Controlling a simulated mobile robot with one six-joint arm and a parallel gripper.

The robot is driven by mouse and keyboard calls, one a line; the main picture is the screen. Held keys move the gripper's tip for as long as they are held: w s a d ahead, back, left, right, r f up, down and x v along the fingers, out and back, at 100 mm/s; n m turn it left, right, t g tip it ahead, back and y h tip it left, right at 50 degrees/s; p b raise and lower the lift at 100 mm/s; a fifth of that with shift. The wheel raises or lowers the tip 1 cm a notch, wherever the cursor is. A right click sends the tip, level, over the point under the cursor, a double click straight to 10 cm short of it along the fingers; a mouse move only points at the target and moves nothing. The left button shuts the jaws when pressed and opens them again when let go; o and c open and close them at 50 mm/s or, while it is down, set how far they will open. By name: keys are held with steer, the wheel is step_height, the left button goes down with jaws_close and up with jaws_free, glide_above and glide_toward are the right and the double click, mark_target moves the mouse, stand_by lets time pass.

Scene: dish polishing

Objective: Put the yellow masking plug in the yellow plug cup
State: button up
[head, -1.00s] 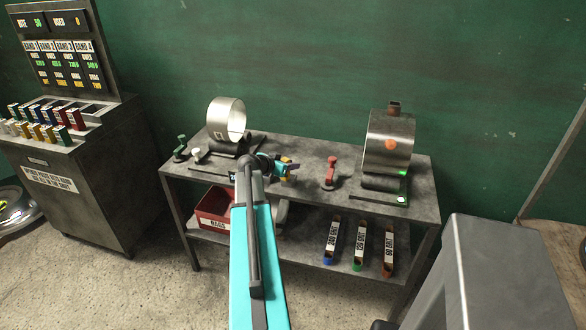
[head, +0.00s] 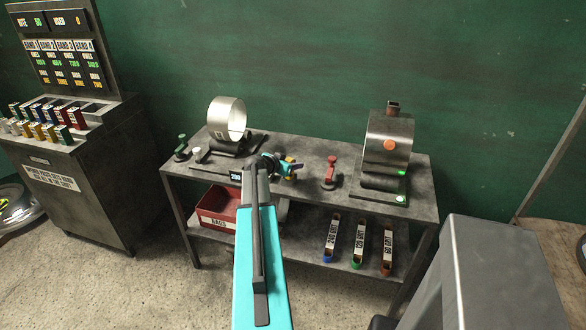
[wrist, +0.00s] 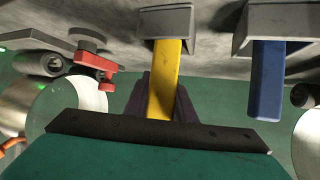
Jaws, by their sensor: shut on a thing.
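My gripper (head: 291,171) is over the middle of the workbench, seen small in the head view. Yellow and blue parts show at its end. I cannot pick out the yellow plug cup in either view.
On the workbench (head: 330,205), a silver drum (head: 227,118) stands left and another (head: 388,137) right. A red lever piece (head: 330,170) stands right of my gripper, a green one (head: 181,146) far left. A red bin (head: 216,206) sits below. A grey block (head: 500,265) stands front right.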

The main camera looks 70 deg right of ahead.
steer(key=shift+f, duration=0.9)
steer(key=shift+f, duration=0.1)
steer(key=o, duration=1.1)
steer(key=shift+c, duration=0.2)
steer(key=b+v, duration=0.3)
steer(key=v, duration=0.9)
